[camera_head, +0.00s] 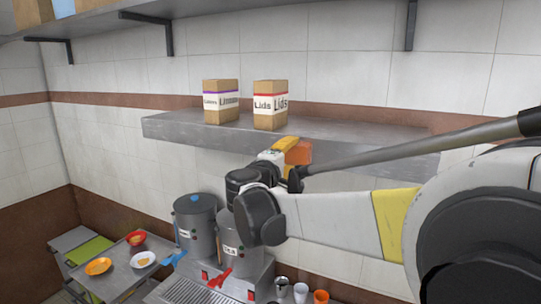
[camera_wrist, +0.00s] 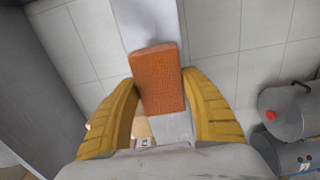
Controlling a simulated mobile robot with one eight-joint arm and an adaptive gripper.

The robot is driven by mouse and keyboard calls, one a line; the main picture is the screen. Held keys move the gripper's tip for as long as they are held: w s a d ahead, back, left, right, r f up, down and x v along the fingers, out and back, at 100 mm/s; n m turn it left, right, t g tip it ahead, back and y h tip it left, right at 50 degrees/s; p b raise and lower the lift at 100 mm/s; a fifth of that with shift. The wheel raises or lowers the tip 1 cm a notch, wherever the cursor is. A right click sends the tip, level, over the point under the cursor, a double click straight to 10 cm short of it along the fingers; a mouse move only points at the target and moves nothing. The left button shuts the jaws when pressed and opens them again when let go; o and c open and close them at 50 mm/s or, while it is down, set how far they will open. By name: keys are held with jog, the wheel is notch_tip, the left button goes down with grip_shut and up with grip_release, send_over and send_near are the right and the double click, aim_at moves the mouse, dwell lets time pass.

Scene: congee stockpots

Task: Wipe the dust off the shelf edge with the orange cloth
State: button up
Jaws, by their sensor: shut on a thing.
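The orange cloth (camera_head: 299,153) looks like a thick rectangular pad; it also shows in the wrist view (camera_wrist: 157,78). My gripper (camera_head: 288,146) has yellow fingers and is shut on the cloth, one finger on each side of it in the wrist view (camera_wrist: 161,100). The grey metal shelf (camera_head: 195,133) runs across the wall in the head view. The cloth is at the shelf's front edge, near its middle. In the wrist view a pale band of the shelf (camera_wrist: 150,25) runs behind the cloth. I cannot tell whether they touch. I cannot make out dust.
Two brown boxes, one with a purple band (camera_head: 221,101) and one labelled Lids (camera_head: 270,105), stand on the shelf left of centre. An upper shelf (camera_head: 130,20) hangs above. Below are two stockpots (camera_head: 195,222) (camera_head: 236,250), cups (camera_head: 300,292) and a cart with bowls (camera_head: 120,275).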

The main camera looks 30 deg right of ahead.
jog(key=shift+v, duration=2.9)
jog(key=v, duration=0.3)
jog(key=shift+d, duration=0.1)
jog(key=shift+b+x, duration=0.4)
jog(key=shift+x, duration=2.95)
jog(key=shift+x, duration=1)
jog(key=shift+s+d, duration=0.1)
